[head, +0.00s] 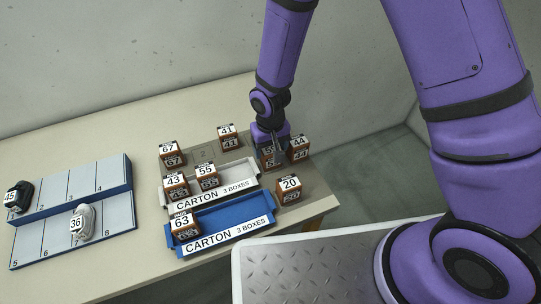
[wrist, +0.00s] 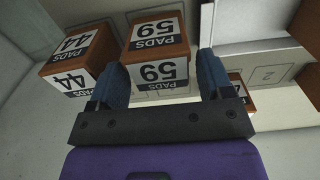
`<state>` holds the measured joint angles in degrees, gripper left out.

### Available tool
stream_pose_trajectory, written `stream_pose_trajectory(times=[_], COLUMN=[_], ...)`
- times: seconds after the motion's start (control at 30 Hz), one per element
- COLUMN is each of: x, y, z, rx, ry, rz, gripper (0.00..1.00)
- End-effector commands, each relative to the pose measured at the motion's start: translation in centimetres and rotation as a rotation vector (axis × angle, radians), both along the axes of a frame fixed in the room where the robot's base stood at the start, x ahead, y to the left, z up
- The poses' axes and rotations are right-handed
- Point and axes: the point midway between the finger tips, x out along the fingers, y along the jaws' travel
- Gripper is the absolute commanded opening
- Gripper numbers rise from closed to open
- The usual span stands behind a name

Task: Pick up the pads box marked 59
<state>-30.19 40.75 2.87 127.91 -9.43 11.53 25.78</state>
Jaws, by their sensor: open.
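The pads box marked 59 (wrist: 158,52) is brown with white labels and shows in the wrist view between the fingers of my gripper (wrist: 157,80). The fingers are open, one on each side of the box; whether they touch it I cannot tell. In the head view my gripper (head: 272,146) is over the same box (head: 268,160), which is partly hidden by it. The box stands on the table toward its right end.
A box marked 44 (head: 299,149) stands close to the right of it, and also shows in the wrist view (wrist: 78,57). A box marked 20 (head: 289,190) stands nearer the front. The white carton (head: 238,183) and blue carton (head: 240,231) lie to the left. A box marked 41 (head: 228,138) stands behind left.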

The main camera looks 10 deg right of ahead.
Motion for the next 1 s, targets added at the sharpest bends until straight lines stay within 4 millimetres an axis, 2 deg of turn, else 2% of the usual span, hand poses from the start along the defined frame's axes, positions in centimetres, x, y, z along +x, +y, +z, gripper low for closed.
stream_pose_trajectory(times=[0.03,0.2,0.5,0.53,0.7,1.0], x=[-0.1,-0.1,-0.1,-0.1,0.0,0.0], y=[-0.2,-0.1,-0.1,-0.1,-0.1,-0.1], z=[-0.8,-2.4,-2.8,-2.8,-2.8,-2.6], rx=[-0.002,-0.001,0.0,0.0,0.0,0.0], ry=[0.004,0.001,0.0,0.0,0.0,-0.001], rz=[0.0,0.001,0.001,0.001,0.0,0.0], gripper=[0.73,0.73,0.73,0.71,0.36,0.36])
